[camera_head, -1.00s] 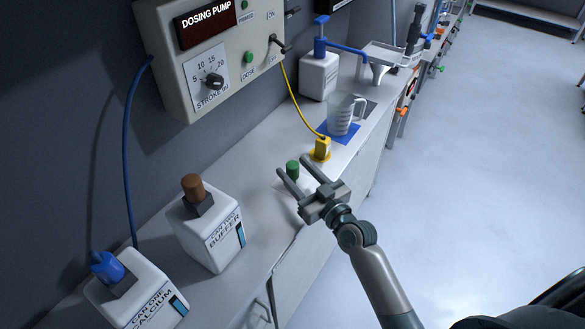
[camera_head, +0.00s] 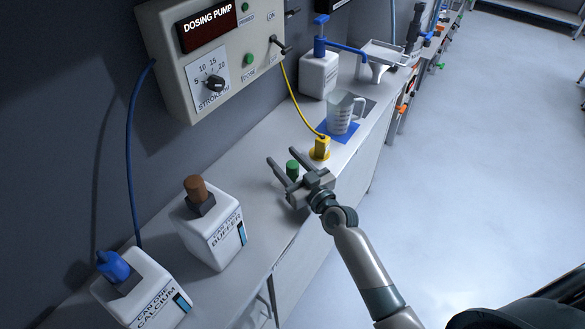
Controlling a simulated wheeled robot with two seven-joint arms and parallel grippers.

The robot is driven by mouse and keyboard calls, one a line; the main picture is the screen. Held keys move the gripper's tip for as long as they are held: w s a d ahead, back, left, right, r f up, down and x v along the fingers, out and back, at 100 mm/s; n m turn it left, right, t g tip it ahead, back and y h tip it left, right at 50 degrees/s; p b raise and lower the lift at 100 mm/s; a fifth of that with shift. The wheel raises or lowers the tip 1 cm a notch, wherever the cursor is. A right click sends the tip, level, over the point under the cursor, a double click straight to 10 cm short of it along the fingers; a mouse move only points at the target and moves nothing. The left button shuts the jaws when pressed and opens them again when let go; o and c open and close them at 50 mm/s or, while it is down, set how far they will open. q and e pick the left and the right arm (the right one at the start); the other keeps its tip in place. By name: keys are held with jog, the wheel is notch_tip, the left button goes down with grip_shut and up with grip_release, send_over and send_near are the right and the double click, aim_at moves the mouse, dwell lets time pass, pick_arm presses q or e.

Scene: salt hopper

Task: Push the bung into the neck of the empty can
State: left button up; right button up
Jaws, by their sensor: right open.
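A brown bung (camera_head: 196,188) stands upright in the dark collar on top of the white can two, labelled buffer (camera_head: 209,232); how deep it sits I cannot tell. Can one, labelled calcium (camera_head: 142,294), stands front left with a blue cap (camera_head: 113,266) on it. My left gripper is out of view.
The dosing pump box (camera_head: 228,60) hangs on the wall above. A blue hose (camera_head: 128,150) runs down to can one. A yellow fitting (camera_head: 322,148) with a yellow cable and a clear jug (camera_head: 341,115) stand farther back. Bare counter (camera_head: 245,165) lies between can two and the gripper.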

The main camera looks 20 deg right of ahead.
jog(key=shift+w, duration=0.2)
dwell(0.3)
grip_shut()
jog(key=shift+r, duration=0.1)
jog(key=shift+a+r, duration=0.1)
jog(key=shift+r, duration=0.5)
jog(key=r, duration=0.3)
jog(key=shift+d+b, duration=0.3)
jog(key=shift+d, duration=0.05)
jog(key=shift+w+d+r+b, duration=0.55)
jog(key=shift+d+r, duration=0.55)
jog(key=shift+d, duration=0.7)
jog(key=shift+w+d+r+b, duration=0.3)
jog(key=shift+d+r+b, duration=0.4)
jog(key=shift+d+r, duration=0.8)
jog(key=shift+w+d+r+b, duration=0.45)
jog(key=shift+d+r+b, duration=0.25)
jog(key=shift+d, duration=1.4)
